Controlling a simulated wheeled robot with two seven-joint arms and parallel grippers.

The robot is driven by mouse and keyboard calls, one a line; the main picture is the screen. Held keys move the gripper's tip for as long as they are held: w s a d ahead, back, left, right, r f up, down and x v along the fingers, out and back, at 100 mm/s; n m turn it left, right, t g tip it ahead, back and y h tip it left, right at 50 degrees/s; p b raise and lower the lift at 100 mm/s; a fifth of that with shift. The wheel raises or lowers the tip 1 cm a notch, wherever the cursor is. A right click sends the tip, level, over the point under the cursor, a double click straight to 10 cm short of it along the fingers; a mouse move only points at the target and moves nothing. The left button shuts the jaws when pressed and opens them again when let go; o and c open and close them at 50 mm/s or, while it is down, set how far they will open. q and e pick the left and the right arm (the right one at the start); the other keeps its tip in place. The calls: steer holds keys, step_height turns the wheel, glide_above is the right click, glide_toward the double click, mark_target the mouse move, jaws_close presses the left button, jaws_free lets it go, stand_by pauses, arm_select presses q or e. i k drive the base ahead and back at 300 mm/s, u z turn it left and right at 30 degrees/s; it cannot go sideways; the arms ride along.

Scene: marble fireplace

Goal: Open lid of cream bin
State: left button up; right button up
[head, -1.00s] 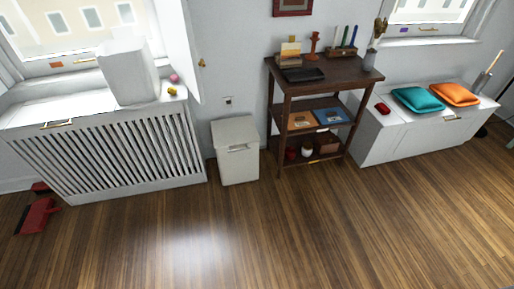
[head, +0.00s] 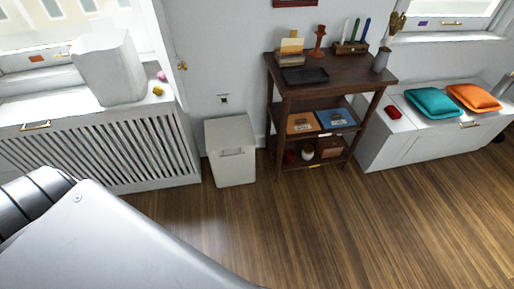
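The cream bin (head: 232,167) stands upright on the wooden floor against the wall, between the slatted radiator cover and the dark wooden shelf. Its flat lid (head: 229,131) looks shut, and a small handle shows on the upper front. A large grey link of my own arm fills the lower left of the head view, apart from the bin. Neither of my grippers shows in the head view.
The slatted radiator cover (head: 110,150) stands left of the bin, with a white container (head: 108,68) on top. The dark shelf (head: 330,72) stands close on the right. A white bench (head: 392,147) with cushions is farther right. The floor (head: 300,225) before the bin is clear.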

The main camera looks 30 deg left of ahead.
mark_target(227, 133)
steer(key=u, duration=0.1)
steer(key=i, duration=0.6)
steer(key=u, duration=0.8)
steer(key=i, duration=0.35)
steer(key=u, duration=0.4)
